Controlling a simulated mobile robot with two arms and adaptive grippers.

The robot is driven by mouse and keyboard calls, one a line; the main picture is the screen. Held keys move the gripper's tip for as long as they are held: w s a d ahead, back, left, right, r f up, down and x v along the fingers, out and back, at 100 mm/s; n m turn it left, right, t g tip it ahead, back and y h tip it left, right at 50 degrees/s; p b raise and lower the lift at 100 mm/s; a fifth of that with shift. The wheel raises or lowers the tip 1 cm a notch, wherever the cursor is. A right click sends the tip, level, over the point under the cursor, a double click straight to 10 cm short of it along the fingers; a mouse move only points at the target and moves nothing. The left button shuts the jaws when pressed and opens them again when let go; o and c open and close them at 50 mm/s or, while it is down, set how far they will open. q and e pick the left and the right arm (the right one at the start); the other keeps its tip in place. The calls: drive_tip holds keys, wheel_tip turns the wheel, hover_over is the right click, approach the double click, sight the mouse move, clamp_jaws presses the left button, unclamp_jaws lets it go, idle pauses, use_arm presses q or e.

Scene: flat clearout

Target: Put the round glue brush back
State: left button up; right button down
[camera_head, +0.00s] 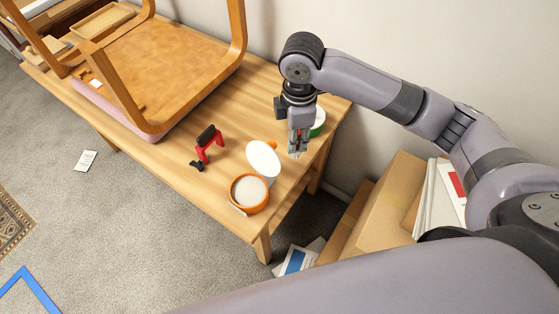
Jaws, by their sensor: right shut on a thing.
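My right gripper (298,146) points down over the right end of the wooden table, just right of a white disc. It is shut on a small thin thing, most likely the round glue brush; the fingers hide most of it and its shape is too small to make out. An orange round pot (249,194) with a white filling stands open near the table's front edge, left of and nearer than the gripper. The white disc (262,159), perhaps its lid, lies or leans behind the pot, with an orange bit at its far edge. My left gripper is not in view.
A red and black clamp (208,144) stands on the table (178,137) left of the pot. A green-rimmed round thing (318,122) is partly hidden behind my right gripper. An upturned wooden chair (165,70) fills the table's left part. Cardboard boxes (378,215) stand right of the table.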

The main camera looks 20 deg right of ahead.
drive_tip(key=w+a+r+n+b, duration=0.2)
drive_tip(key=w+r+n+b, duration=0.35)
drive_tip(key=n, duration=0.85)
drive_tip(key=shift+n, duration=0.3)
drive_tip(key=f, duration=0.6)
drive_tip(key=f+p, duration=0.1)
drive_tip(key=f, duration=0.5)
drive_tip(key=w+f+p, duration=0.1)
drive_tip(key=f, duration=0.5)
drive_tip(key=shift+w+d, duration=0.1)
drive_tip(key=shift+d, duration=0.05)
drive_tip(key=shift+f, duration=0.1)
drive_tip(key=c, duration=1.9)
unclamp_jaws()
drive_tip(key=o, duration=0.4)
drive_tip(key=shift+o, duration=0.2)
